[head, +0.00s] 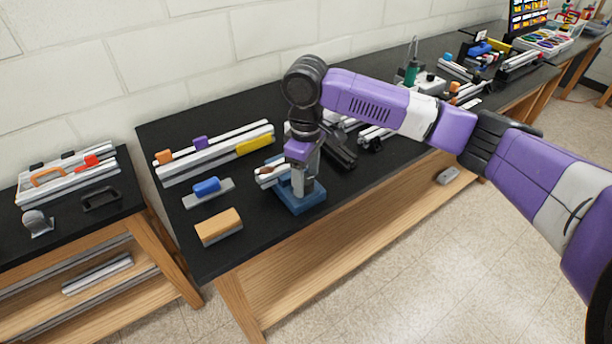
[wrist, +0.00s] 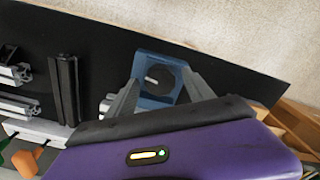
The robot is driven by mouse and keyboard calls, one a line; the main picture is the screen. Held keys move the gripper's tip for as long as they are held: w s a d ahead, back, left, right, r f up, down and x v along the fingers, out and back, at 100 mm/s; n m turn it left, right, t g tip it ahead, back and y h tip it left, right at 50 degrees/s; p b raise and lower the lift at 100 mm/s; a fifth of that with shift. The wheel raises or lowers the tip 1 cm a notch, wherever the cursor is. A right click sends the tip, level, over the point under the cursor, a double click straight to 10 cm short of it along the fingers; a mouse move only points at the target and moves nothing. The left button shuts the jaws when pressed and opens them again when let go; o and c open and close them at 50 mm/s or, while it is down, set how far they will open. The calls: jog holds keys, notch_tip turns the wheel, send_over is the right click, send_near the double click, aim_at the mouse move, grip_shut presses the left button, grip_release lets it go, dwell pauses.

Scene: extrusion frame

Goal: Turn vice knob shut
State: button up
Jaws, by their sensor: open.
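The blue vice (head: 299,207) stands on the black bench top near its front edge, mostly under my gripper (head: 307,190). In the wrist view the blue vice body (wrist: 146,101) shows with a round dark knob (wrist: 157,76) bearing a light mark. My gripper (wrist: 162,82) is open, pointing down, with one finger on each side of the knob in that view. I cannot tell whether the fingers touch it. The knob is hidden behind the gripper in the head view. A short pale piece (head: 268,175) sits at the vice's left; whether it is clamped is unclear.
Left of the vice are a tan-topped block (head: 219,226), a blue-handled block (head: 207,188) and long extrusion rails (head: 217,152). A dark bar (head: 340,154) lies behind right of the vice. The front edge of the bench is close. A lower bench (head: 62,222) stands left.

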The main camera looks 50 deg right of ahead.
jog(key=shift+f, duration=0.3)
grip_shut()
jog(key=shift+a+r+m+p, duration=0.1)
jog(key=shift+r+m+p, duration=0.15)
jog(key=shift+p, duration=0.4)
jog(key=shift+f+m+p, duration=0.1)
jog(key=shift+m+p, duration=0.55)
grip_release()
jog(key=shift+f, duration=0.1)
